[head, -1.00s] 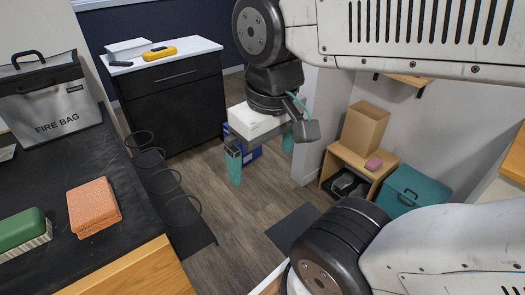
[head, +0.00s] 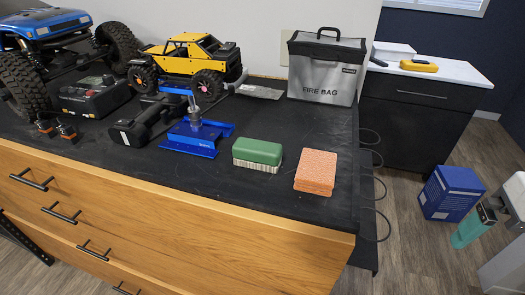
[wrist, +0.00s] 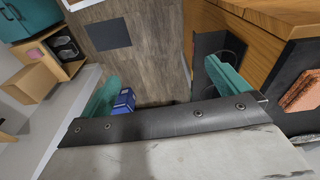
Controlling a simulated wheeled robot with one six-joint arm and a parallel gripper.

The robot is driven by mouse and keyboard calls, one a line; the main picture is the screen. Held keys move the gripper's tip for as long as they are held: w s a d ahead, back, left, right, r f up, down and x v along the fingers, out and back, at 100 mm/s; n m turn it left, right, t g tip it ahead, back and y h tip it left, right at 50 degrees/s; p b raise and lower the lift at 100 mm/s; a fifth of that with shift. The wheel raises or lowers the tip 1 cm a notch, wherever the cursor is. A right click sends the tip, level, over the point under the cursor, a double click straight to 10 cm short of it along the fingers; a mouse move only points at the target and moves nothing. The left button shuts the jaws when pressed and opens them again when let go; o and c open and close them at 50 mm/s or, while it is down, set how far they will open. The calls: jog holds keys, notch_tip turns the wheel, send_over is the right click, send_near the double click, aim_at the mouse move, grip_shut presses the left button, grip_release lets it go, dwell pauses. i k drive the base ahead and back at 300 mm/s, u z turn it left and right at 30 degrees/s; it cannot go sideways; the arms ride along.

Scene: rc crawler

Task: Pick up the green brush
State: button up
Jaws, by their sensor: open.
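The green brush (head: 257,153) lies on the black worktop near its front edge in the head view. It has a green block top and pale bristles below. My gripper (head: 487,222) is at the right edge of the head view, partly cut off, well to the right of the brush and beyond the worktop's end. In the wrist view my gripper (wrist: 160,88) shows two teal fingers spread wide with nothing between them. The brush is not visible in the wrist view.
An orange sponge block (head: 316,172) lies just right of the brush, and a blue metal stand (head: 198,137) is to its left. A fire bag (head: 326,68), a yellow crawler (head: 187,62) and a black drill-like tool (head: 143,123) are behind. A blue box (head: 452,193) stands on the floor.

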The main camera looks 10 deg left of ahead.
aim_at(249, 153)
jog(key=u, duration=1)
jog(key=k, duration=0.25)
jog(key=u, duration=0.05)
